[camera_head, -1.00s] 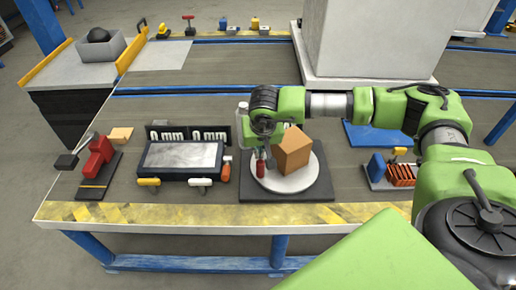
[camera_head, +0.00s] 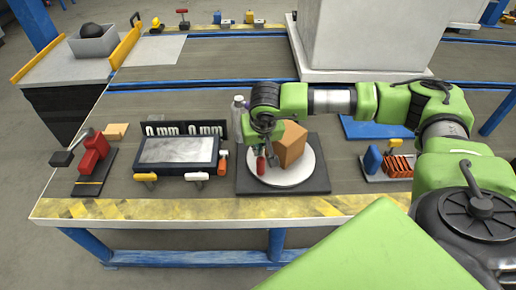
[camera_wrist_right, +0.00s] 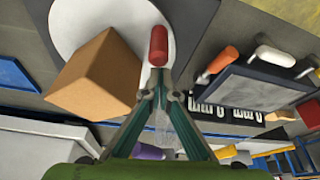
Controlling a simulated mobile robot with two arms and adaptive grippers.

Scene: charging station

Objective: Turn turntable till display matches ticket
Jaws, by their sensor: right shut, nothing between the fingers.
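The turntable is a white disc (camera_head: 300,175) on a dark square base (camera_head: 247,183). A brown box (camera_head: 291,143) stands on the disc, and a red upright knob (camera_head: 261,165) is near its left edge. No ticket is readable. My left gripper is out of view.
A bottle (camera_head: 239,115) stands just behind the turntable. Small-handled tools (camera_head: 196,178) lie in front of the panel, a red clamp (camera_head: 93,152) at left. A blue-and-orange parts tray (camera_head: 390,166) is at right. A large grey block (camera_head: 365,40) stands at the back.

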